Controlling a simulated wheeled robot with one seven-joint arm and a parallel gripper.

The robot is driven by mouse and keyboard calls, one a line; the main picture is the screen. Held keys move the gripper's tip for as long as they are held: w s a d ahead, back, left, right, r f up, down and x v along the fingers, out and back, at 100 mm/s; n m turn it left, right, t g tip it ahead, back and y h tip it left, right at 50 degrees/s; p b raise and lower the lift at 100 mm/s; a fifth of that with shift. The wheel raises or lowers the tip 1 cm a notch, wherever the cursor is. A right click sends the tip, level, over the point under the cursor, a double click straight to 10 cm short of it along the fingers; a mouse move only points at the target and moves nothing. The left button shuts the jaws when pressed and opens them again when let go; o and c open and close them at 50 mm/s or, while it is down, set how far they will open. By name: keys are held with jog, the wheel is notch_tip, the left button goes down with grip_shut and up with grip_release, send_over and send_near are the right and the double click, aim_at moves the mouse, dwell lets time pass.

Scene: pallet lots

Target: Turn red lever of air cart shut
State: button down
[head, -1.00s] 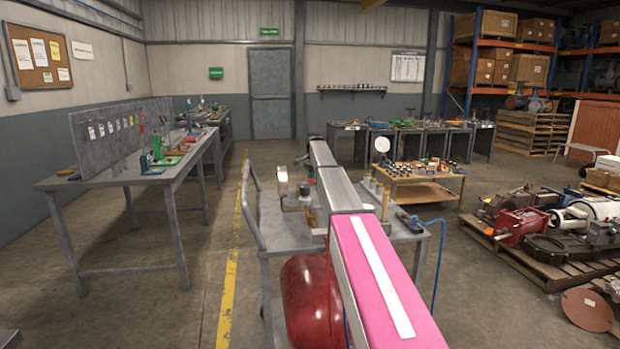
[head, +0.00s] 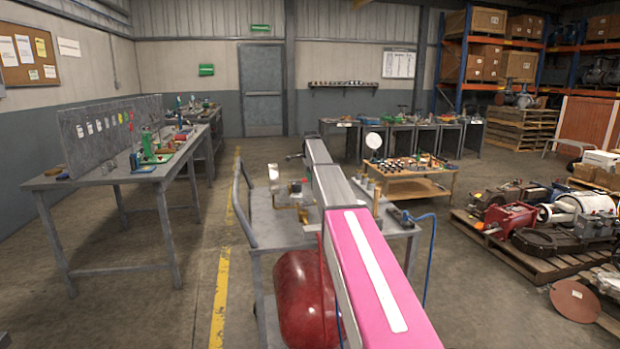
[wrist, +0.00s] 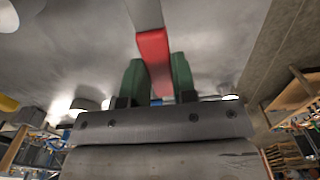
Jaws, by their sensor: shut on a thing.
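The red lever (wrist: 153,48) shows in the wrist view, with a grey bar running from its far end. My gripper (wrist: 157,75) has its green finger pads on both sides of the lever and is shut on it. In the head view the air cart (head: 262,226) stands in front of me, with a grey top and a red tank (head: 299,290) below. My pink and grey arm reaches over the cart and hides part of its top. The lever and fingers cannot be made out in the head view.
A workbench (head: 110,176) with a pegboard stands at the left. A wooden table (head: 408,187) with small parts stands beyond the cart. A blue hose (head: 433,250) hangs at the cart's right side. A loaded pallet (head: 540,262) lies at the right. The floor left of the cart is clear.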

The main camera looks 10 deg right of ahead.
jog(key=shift+s, duration=0.1)
jog(key=c, duration=0.9)
grip_release()
notch_tip(320, 180, up, 11)
jog(key=shift+f, duration=0.1)
